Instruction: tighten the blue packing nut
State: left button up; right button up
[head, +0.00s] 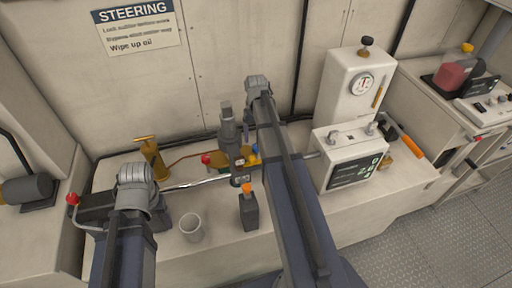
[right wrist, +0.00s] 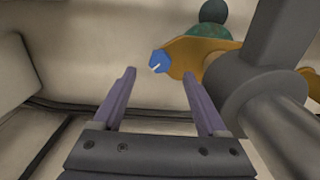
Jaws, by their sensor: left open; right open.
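The blue packing nut (right wrist: 158,61) stands out beside a gold flange (right wrist: 186,52) in the right wrist view. My right gripper (right wrist: 158,73) is open, its two purple fingers apart, with the nut between and just beyond the tips in the picture. I see nothing held. In the head view the blue nut (head: 254,151) is a small spot next to my right arm, which hides most of the right gripper. My left arm (head: 136,190) is at lower left over the bench, apart from the nut. Its gripper is open but hard to make out.
A thick grey cylinder (right wrist: 262,88) stands close to the right finger. On the bench are a white cup (head: 191,230), a dark bottle with an orange cap (head: 249,212), a silver rod (head: 195,183) and a box with a display (head: 347,162). The wall is close behind.

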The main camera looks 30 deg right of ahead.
aim_at(256, 146)
notch_tip(256, 146, down, 5)
jog(key=b, duration=0.4)
jog(key=shift+c, duration=0.3)
grip_shut()
